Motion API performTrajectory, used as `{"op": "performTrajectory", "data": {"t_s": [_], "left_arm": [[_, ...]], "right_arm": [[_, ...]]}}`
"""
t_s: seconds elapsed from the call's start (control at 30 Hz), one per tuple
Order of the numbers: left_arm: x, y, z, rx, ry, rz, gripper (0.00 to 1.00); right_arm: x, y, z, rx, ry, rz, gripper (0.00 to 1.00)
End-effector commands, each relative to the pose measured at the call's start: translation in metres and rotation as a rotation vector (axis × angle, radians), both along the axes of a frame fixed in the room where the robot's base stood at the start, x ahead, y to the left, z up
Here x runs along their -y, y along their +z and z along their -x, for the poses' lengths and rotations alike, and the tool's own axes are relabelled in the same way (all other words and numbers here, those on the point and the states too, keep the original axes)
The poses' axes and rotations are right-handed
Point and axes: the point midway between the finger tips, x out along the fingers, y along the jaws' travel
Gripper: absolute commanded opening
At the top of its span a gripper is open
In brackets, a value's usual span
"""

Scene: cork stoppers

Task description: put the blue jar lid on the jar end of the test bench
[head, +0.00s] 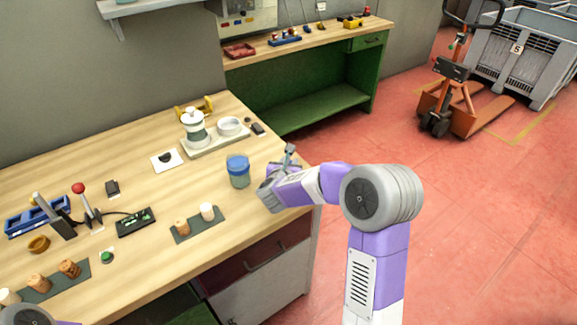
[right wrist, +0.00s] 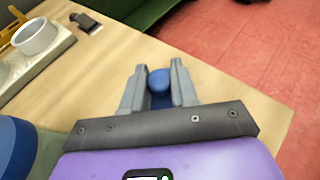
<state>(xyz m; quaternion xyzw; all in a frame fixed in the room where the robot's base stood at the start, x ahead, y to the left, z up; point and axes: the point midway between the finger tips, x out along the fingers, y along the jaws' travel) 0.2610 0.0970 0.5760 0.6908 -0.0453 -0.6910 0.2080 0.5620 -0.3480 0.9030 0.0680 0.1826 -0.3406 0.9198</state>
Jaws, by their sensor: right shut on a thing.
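My right gripper (head: 285,161) is over the right edge of the wooden table, beside the jar. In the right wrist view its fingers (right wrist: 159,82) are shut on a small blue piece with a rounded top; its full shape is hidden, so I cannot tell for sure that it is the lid. My left gripper is not in view.
A dark mat (head: 197,228) with corks lies in front of the jar. A small black item (head: 258,129) lies beside the tray. A white card (head: 166,160), a black box (head: 135,222) and a red-knobbed lever (head: 79,189) are to the left. Red floor lies beyond the table's right edge.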

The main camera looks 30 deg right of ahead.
Motion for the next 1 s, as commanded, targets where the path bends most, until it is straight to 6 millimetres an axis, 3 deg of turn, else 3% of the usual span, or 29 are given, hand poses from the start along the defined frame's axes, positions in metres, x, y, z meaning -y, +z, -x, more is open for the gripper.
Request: {"op": "performTrajectory", "data": {"t_s": [0.4,0.43,0.6,1.0], "left_arm": [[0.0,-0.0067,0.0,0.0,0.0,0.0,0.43],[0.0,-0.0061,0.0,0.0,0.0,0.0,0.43],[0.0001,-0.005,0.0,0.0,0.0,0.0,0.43],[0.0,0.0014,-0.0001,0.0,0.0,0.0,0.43]], "right_arm": [[-0.0001,-0.004,-0.0002,0.001,0.001,0.0,0.0],[-0.0002,-0.0035,-0.0002,0.0,0.001,0.0,0.31],[-0.0003,-0.0025,-0.0002,0.0,0.001,0.0,0.57],[-0.0002,0.0021,-0.0001,-0.001,0.0,0.001,0.57]]}}
